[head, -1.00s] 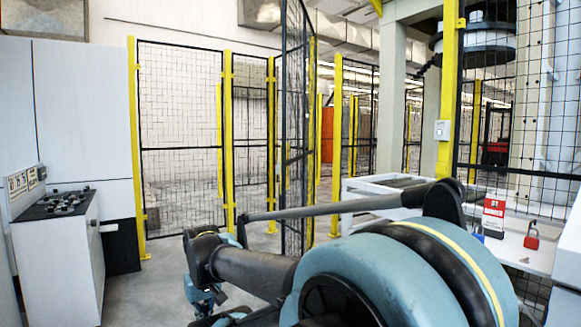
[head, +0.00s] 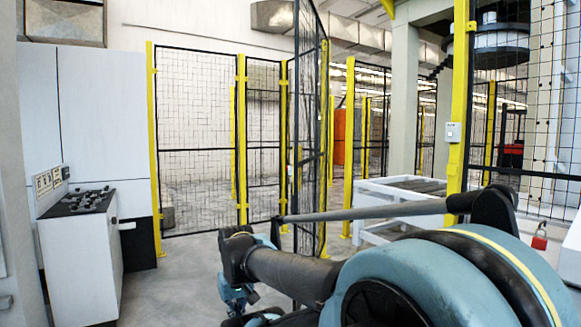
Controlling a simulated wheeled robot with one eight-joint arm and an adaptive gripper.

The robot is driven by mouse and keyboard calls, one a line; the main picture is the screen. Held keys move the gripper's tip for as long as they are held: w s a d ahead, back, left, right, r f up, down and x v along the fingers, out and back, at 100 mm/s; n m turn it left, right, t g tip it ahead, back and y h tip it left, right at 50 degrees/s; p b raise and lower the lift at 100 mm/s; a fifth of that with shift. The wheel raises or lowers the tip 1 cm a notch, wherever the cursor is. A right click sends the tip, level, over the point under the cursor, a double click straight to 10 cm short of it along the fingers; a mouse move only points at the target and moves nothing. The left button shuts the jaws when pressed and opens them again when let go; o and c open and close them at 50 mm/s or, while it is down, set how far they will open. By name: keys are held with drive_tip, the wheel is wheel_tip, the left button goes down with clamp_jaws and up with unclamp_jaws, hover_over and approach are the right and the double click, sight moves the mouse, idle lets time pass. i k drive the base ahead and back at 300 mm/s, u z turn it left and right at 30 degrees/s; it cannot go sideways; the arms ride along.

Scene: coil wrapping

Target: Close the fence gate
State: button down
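The fence gate (head: 309,130) is a tall black mesh panel near the middle of the head view. It stands open, swung toward me and seen almost edge-on. A yellow post (head: 323,150) runs along its right side. The gate's lower part is partly hidden behind my arm. My arm reaches left across the bottom of the view, and its blue and black wrist end hangs low, left of the gate. I cannot make out my gripper's fingers there, nor whether anything touches the gate.
A white control console (head: 80,250) stands at the left by a pale cabinet (head: 100,130). Fixed mesh fence (head: 195,140) with yellow posts stands behind. A white table frame (head: 372,195) is right of the gate. A red padlock (head: 540,237) shows at the right. Grey floor is clear between console and arm.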

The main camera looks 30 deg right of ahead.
sight(296, 168)
drive_tip(key=i, duration=1)
